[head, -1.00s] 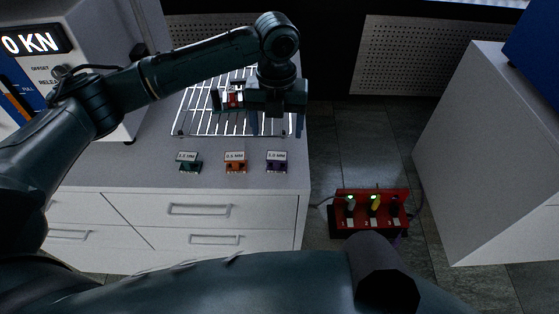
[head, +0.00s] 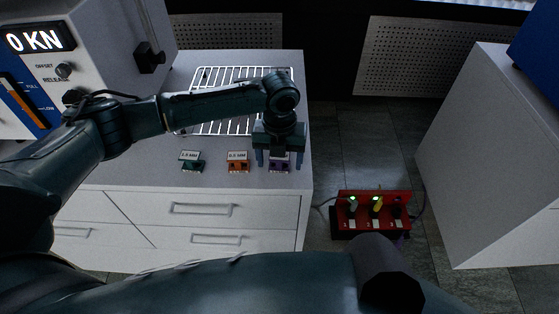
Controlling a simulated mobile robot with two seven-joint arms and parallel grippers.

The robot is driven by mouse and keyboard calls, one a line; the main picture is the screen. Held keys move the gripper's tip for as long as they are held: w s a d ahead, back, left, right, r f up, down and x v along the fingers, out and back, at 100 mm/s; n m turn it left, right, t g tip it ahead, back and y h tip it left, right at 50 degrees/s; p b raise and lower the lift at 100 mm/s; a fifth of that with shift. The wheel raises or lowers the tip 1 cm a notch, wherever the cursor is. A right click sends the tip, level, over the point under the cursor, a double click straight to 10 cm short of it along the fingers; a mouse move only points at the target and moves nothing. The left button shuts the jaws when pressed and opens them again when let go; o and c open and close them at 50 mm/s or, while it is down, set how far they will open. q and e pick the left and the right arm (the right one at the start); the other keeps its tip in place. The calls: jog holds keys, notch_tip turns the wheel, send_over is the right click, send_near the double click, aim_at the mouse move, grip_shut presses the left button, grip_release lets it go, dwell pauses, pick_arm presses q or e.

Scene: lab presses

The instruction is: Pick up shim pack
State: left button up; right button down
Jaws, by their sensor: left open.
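Three small shim packs stand in a row along the front of the white cabinet top: a green one (head: 191,165) at left, an orange one (head: 238,166) in the middle and a purple one (head: 279,167) at right. The green and orange packs carry white labels in MM, too small to read surely. My left gripper (head: 279,158) is open and points down at the purple pack, with one finger on each side of it. The gripper body hides the purple pack's label. I cannot tell whether the fingers touch the pack. My right gripper is not in view.
A wire rack (head: 215,125) lies behind the packs. A press with a 0 KN display (head: 38,38) stands at the left. Another white cabinet (head: 490,170) stands at the right.

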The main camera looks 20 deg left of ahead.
pick_arm(q)
jog(key=shift+c, duration=0.2)
jog(key=c, duration=1.1)
jog(key=shift+r, duration=0.1)
